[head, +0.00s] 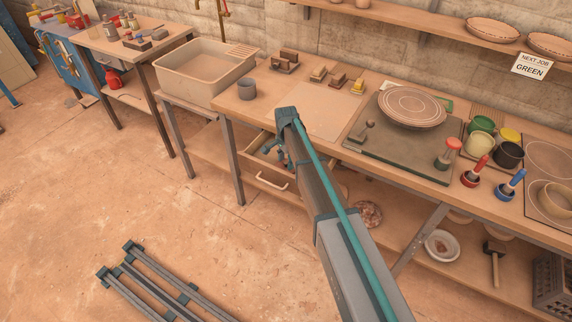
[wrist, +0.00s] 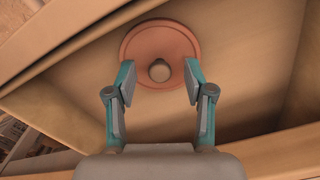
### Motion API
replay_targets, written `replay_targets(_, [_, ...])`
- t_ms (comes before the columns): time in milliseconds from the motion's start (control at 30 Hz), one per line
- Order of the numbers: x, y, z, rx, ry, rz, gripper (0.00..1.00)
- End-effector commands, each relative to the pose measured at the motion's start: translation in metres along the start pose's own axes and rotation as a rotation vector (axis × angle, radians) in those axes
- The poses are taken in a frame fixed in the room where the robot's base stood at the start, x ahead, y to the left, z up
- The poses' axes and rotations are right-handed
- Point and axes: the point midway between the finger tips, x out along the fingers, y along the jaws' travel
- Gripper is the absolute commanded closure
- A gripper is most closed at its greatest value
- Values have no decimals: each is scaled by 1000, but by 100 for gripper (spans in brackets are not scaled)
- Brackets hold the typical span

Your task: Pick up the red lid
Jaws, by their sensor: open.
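My gripper (wrist: 159,76) is open, with one finger to each side of the knob and the fingertips over the lid's lower part. The knob is between the fingers, and no contact with it shows. In the head view my gripper (head: 273,153) reaches down into the drawer (head: 270,184) under the workbench, partly hidden by my arm. I cannot make out the lid there.
The drawer walls are close around my gripper. The workbench (head: 225,101) above holds a grey cup (head: 247,89), a dark board (head: 377,140) with a round plate (head: 411,105), and several paint pots. A sink (head: 203,72) stands left.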

Motion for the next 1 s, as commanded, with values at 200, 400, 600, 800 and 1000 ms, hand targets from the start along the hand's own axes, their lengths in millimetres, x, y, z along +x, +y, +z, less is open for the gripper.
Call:
replay_targets(200, [3, 0, 0, 0, 0, 0, 47])
replay_targets(400, [3, 0, 0, 0, 0, 0, 74])
replay_targets(600, [3, 0, 0, 0, 0, 0, 95])
replay_targets(800, [3, 0, 0, 0, 0, 0, 95])
replay_targets(1000, [-3, 0, 0, 0, 0, -1, 95])
